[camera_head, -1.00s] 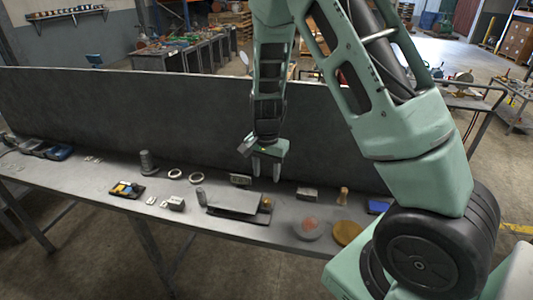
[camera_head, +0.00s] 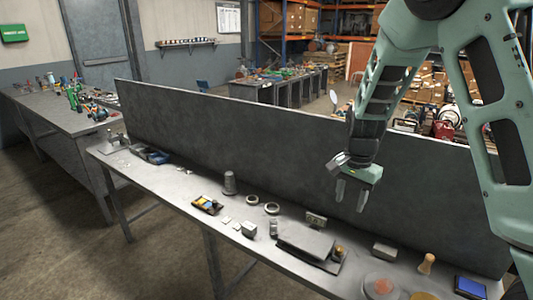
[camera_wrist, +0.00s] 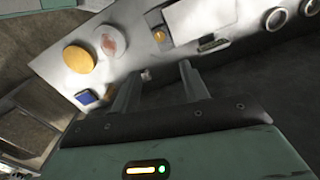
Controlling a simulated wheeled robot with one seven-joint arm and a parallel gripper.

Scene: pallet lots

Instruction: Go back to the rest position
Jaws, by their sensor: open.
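My gripper (camera_head: 350,193) is open with nothing between its fingers. It hangs above the back part of the grey workbench (camera_head: 180,185), in front of the dark upright panel (camera_head: 240,135). In the wrist view my gripper (camera_wrist: 158,88) shows two spread fingers, with the bench top beyond them. My arm comes down from the upper right in the head view.
The bench holds a flat grey plate block (camera_head: 305,240), two rings (camera_head: 271,208), a grey cylinder (camera_head: 229,183), a wooden stamp-like piece (camera_head: 427,263), a blue box (camera_head: 470,286) and a yellow disc (camera_wrist: 79,59). Another cluttered table (camera_head: 60,115) stands at left.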

